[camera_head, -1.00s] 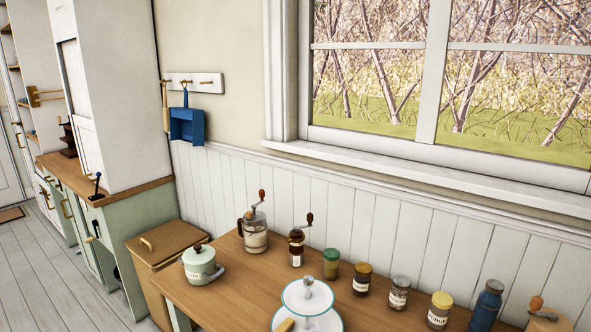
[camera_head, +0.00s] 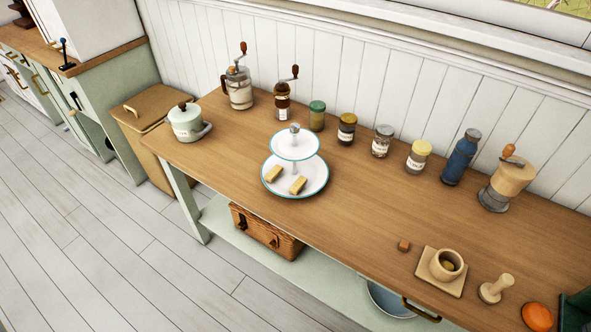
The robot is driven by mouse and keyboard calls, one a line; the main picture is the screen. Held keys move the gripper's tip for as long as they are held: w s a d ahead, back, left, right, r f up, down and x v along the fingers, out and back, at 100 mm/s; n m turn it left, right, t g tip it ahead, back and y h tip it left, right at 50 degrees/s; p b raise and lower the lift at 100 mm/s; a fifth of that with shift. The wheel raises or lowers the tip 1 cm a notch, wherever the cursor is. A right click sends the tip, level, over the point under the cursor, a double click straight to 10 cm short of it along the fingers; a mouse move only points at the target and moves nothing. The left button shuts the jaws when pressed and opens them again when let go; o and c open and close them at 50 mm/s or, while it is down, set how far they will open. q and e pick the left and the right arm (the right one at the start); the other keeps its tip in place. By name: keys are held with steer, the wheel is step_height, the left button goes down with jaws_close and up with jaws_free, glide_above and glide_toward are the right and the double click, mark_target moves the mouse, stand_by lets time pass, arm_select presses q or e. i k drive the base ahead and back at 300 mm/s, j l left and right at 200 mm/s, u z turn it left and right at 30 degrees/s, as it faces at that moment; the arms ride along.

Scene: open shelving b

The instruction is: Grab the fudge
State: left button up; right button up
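Two pale yellow bars (camera_head: 298,184) lie on the lower plate of a white two-tier stand (camera_head: 294,145). I cannot tell for certain which of these is the fudge. Neither of my grippers is in view.
Several jars, grinders and a blue bottle (camera_head: 461,157) line the back of the table. A wooden cup (camera_head: 446,264), a wooden pestle (camera_head: 496,288) and an orange object (camera_head: 537,317) stand at the front right. A wicker basket (camera_head: 266,232) is on the lower shelf.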

mark_target(404, 246)
steer(key=z, duration=1.05)
